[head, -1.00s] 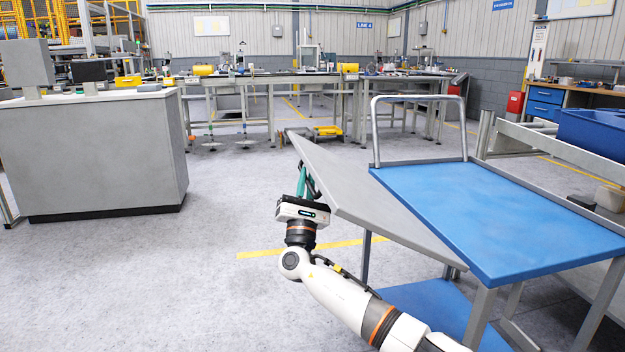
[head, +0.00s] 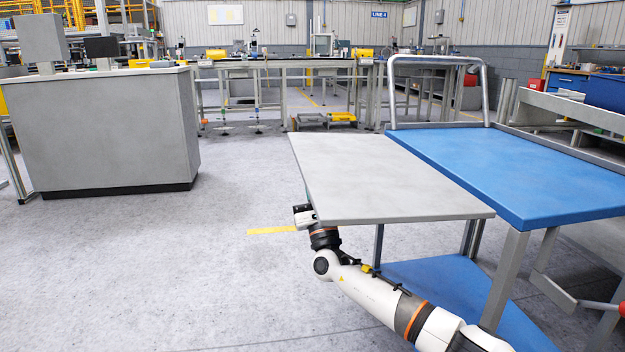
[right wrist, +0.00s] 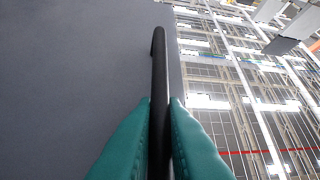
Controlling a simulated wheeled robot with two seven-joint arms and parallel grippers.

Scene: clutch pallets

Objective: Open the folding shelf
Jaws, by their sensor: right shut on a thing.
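The folding shelf (head: 390,178) is a grey panel along the left side of the blue-topped cart (head: 520,172). In the head view it stands out to the left, close to level with the blue top. My right gripper (head: 308,197) is at the shelf's outer left edge, its fingers mostly hidden behind the panel. In the right wrist view the green fingers (right wrist: 160,108) are closed on a dark bar (right wrist: 159,70) along the edge of the grey panel (right wrist: 75,75). My left gripper is not in view.
The cart has a grey tubular handle (head: 394,90) at its far end and a lower blue deck (head: 430,285). A grey cabinet (head: 105,135) stands at the left. Open floor (head: 200,270) lies left of the shelf. Workbenches line the back.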

